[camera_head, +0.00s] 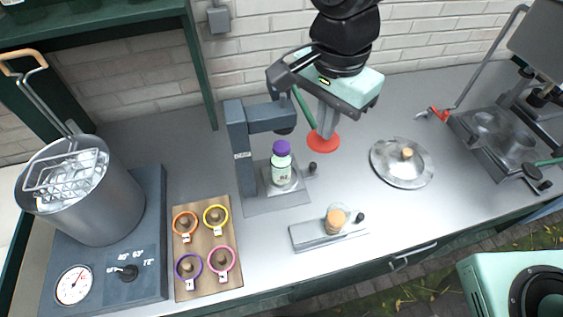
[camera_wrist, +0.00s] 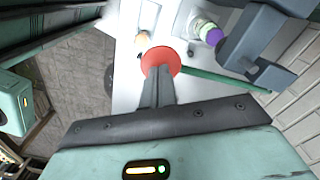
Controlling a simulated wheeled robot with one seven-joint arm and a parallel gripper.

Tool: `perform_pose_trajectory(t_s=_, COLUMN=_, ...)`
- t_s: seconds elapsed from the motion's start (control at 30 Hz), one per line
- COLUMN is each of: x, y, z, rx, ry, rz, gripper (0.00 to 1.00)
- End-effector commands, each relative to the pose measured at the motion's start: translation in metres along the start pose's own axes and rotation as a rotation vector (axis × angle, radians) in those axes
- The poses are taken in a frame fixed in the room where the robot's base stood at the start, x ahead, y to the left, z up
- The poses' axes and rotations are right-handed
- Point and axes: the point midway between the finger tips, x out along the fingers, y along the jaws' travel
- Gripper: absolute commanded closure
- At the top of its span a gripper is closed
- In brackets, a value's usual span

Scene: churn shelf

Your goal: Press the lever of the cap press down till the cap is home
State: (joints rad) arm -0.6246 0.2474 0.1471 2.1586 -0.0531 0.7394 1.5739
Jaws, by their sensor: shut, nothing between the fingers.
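The cap press (camera_head: 240,140) is a dark blue-grey frame with an overhanging head. A white-and-green bottle (camera_head: 281,172) with a purple cap (camera_head: 282,148) stands upright under the head. The cap also shows in the wrist view (camera_wrist: 215,38). The lever is a green rod (camera_wrist: 215,80) ending in a red disc (camera_head: 323,143). In the head view the rod slopes down to the disc, right of the bottle. My gripper (camera_head: 326,131) is shut and empty, its fingertips over the red disc (camera_wrist: 160,57). I cannot tell whether they touch it, or how tightly the cap sits.
A pot (camera_head: 90,195) stands at the left. A board with coloured rings (camera_head: 207,285) lies in front of the press. A small grey block with an orange-topped piece (camera_head: 337,220) is at the counter's front. A round lid (camera_head: 402,170) lies to the right, before a dark machine (camera_head: 500,135).

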Motion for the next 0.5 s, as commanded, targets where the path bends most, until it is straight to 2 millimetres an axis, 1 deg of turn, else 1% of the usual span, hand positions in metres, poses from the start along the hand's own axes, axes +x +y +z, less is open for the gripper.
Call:
perform_pose_trajectory(t_s=0.03, x=-0.009, y=0.0, z=0.0, rx=0.0, ry=0.0, rz=-0.001, gripper=1.0)
perform_pose_trajectory(t_s=0.1, x=-0.017, y=0.0, z=0.0, rx=0.0, ry=0.0, rz=-0.002, gripper=1.0)
perform_pose_trajectory(t_s=0.4, x=-0.045, y=0.0, z=0.0, rx=0.0, ry=0.0, rz=-0.001, gripper=1.0)
perform_pose_trajectory(t_s=0.5, x=-0.052, y=0.0, z=0.0, rx=0.0, ry=0.0, rz=-0.001, gripper=1.0)
